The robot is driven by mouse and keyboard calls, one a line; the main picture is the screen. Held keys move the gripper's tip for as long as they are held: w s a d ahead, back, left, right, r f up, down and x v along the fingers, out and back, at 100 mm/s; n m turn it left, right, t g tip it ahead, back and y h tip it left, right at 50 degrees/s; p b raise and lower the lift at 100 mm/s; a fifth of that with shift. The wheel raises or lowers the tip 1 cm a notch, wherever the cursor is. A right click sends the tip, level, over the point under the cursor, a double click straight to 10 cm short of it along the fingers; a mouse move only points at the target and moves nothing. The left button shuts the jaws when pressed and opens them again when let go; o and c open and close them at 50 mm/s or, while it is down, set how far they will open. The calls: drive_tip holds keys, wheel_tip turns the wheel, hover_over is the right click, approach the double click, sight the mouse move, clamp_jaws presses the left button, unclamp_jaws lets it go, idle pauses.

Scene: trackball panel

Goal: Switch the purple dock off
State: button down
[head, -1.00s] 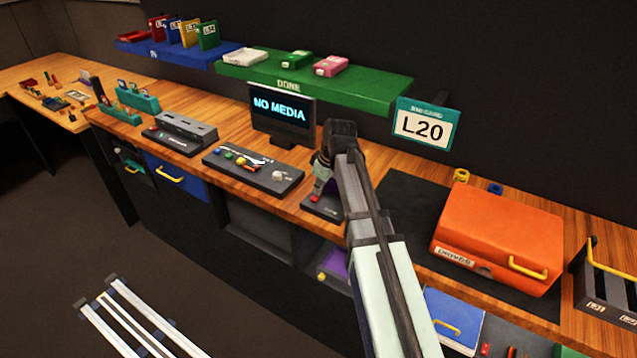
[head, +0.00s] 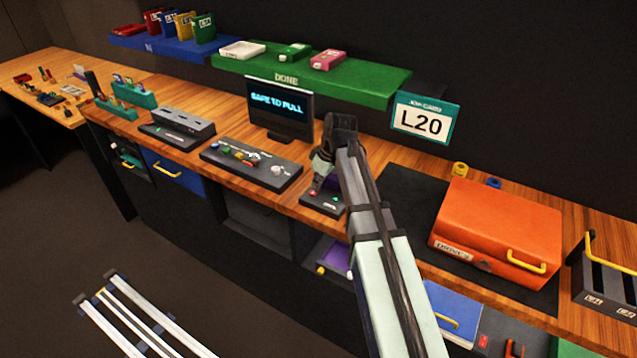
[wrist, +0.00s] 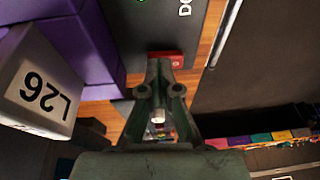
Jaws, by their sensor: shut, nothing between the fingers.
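The purple dock (head: 331,183) stands on the bench in the head view, mostly behind my arm. Its dark base (head: 322,205) has a small red switch (head: 313,193) and a lit green spot at the front. In the wrist view the purple body (wrist: 85,40) is at upper left, beside a white block labelled L26 (wrist: 40,85); whether the block is seated is unclear. The red switch (wrist: 168,58) shows at my fingertips. My gripper (head: 318,185) is shut and empty, pointing down at the switch. Its fingers (wrist: 163,68) hide part of the switch, so contact is unclear.
The monitor (head: 279,107) reads SAFE TO PULL. A control panel (head: 250,166) with coloured knobs lies left of the dock, and an orange case (head: 497,232) on a dark mat lies right. A sign (head: 425,122) reads L20. Shelves hang above the bench.

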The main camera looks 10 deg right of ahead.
sight(313, 195)
drive_tip(key=shift+s+a, duration=0.5)
drive_tip(key=shift+s, duration=0.1)
drive_tip(key=shift+r, duration=0.15)
drive_tip(key=r+p, duration=0.2)
drive_tip(key=r, duration=0.1)
drive_tip(key=r+p, duration=0.1)
drive_tip(key=shift+s+a+r+p, duration=0.3)
drive_tip(key=shift+s+p, duration=0.05)
drive_tip(key=shift+s+r+b, duration=0.2)
drive_tip(key=shift+b, duration=0.55)
drive_tip(key=s+r+b, duration=0.2)
drive_tip(key=s+r, duration=0.1)
drive_tip(key=r, duration=0.5)
drive_tip(key=shift+d, duration=0.4)
